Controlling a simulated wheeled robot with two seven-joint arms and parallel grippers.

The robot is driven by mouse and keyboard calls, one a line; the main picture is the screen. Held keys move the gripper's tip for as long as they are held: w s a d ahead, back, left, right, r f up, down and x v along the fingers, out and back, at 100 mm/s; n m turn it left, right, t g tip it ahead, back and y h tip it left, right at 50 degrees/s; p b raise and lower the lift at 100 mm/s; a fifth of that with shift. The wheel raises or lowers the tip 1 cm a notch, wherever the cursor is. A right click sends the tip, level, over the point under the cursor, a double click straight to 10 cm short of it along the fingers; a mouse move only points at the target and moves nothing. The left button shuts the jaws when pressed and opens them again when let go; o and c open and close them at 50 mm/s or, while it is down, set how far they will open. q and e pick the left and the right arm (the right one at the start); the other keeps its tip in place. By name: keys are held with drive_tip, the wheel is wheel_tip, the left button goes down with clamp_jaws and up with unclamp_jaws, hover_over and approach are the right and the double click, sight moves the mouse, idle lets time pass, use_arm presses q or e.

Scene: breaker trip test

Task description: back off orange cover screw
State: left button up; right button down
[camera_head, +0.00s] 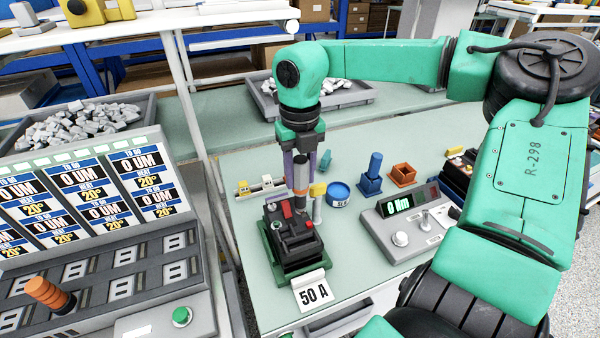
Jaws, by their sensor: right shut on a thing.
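A black breaker (292,236) with red parts sits in a green holder (266,254) on the pale green bench, behind a "50 A" label (313,291). My right gripper (300,183) points straight down over the breaker's far side. Its purple fingers are shut on an upright grey tool with an orange band (301,174). The tool's lower end is at the breaker's top; I cannot tell whether it touches. I cannot pick out the orange cover screw; the tool and fingers may hide it. My left gripper is not in view.
A grey meter box (400,238) with a green display stands right of the breaker. Behind are a blue pot (338,194), a blue stand (371,182) and an orange open box (403,175). A panel of displays (95,195) fills the left.

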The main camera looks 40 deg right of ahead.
sight(300, 159)
drive_tip(key=shift+f+b, duration=0.5)
drive_tip(key=shift+f, duration=0.05)
idle(0.4)
drive_tip(key=shift+s+r, duration=0.1)
drive_tip(key=shift+r, duration=0.1)
idle(0.8)
drive_tip(key=shift+r+p, duration=2.15)
drive_tip(key=shift+r, duration=0.85)
